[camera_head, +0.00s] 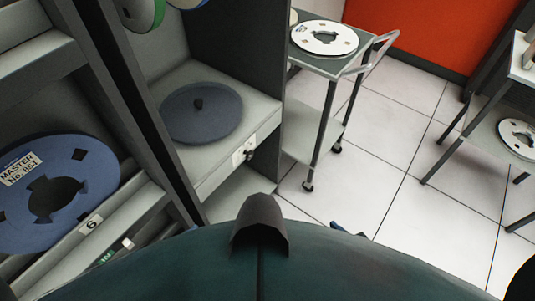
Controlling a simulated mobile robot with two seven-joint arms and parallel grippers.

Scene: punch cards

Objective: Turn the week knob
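I cannot make out a knob marked with a week. A small light fitting (128,243) sits on the lower left ledge near a green label that reads "IN". Neither of my grippers shows clearly. A small dark bluish piece (348,232) shows past the edge of my body, and I cannot tell what it is.
A blue reel (92,188) labelled "MASTER" stands at the left by a "6" tag. A trolley (352,62) carries a white reel (324,37). Another rack (480,120) with a white reel stands at the right. Tiled floor (400,140) between them is clear.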

